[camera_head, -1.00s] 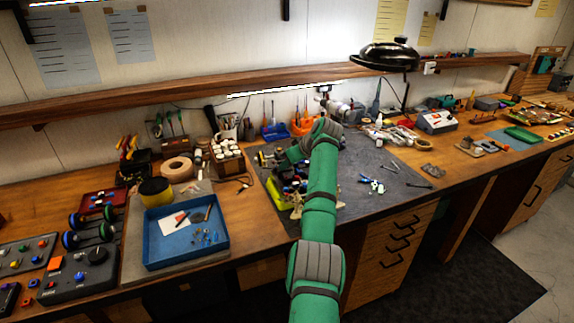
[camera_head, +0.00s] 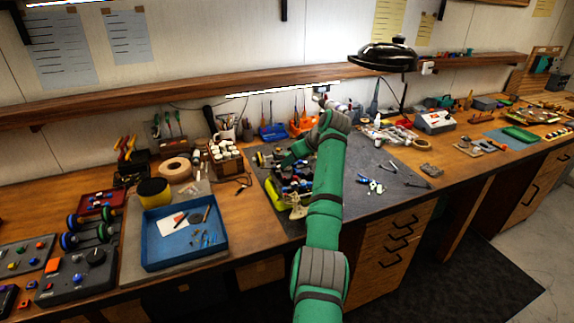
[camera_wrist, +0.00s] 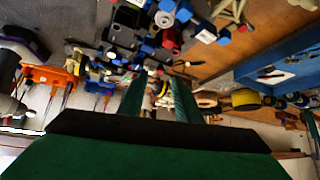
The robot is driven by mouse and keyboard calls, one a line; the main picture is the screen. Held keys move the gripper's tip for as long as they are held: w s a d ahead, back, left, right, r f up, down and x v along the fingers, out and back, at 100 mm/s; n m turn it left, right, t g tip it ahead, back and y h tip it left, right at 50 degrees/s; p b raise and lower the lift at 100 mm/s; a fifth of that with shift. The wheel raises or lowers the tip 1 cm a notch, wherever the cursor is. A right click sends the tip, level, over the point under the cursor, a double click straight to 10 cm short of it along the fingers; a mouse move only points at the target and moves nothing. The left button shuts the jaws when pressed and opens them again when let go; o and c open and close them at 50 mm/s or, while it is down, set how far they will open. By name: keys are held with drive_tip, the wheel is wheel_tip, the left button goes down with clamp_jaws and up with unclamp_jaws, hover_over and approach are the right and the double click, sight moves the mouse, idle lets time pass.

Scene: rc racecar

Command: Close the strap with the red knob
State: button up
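The RC car (camera_head: 278,196), with a yellow-green edge and a crowded chassis of blue, black and red parts, sits on the grey mat in the head view. In the wrist view its parts (camera_wrist: 135,35) are at the top, with a red round part (camera_wrist: 170,41) among them. I cannot tell whether this is the red knob, and I cannot make out the strap. My gripper (camera_wrist: 160,78) is open, its two green fingers apart and nothing visible between them. In the head view my gripper (camera_head: 291,156) is over the car's far side, partly blended with it.
A blue tray (camera_head: 185,262) with small parts lies to the left. Orange (camera_head: 303,124) and blue (camera_head: 272,131) tool holders stand behind the car. Loose tools (camera_head: 372,185) lie on the grey mat (camera_head: 375,208), right of my arm. A magnifier lamp (camera_head: 385,56) hangs above.

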drive_tip(key=v, duration=0.6)
drive_tip(key=shift+a, duration=0.1)
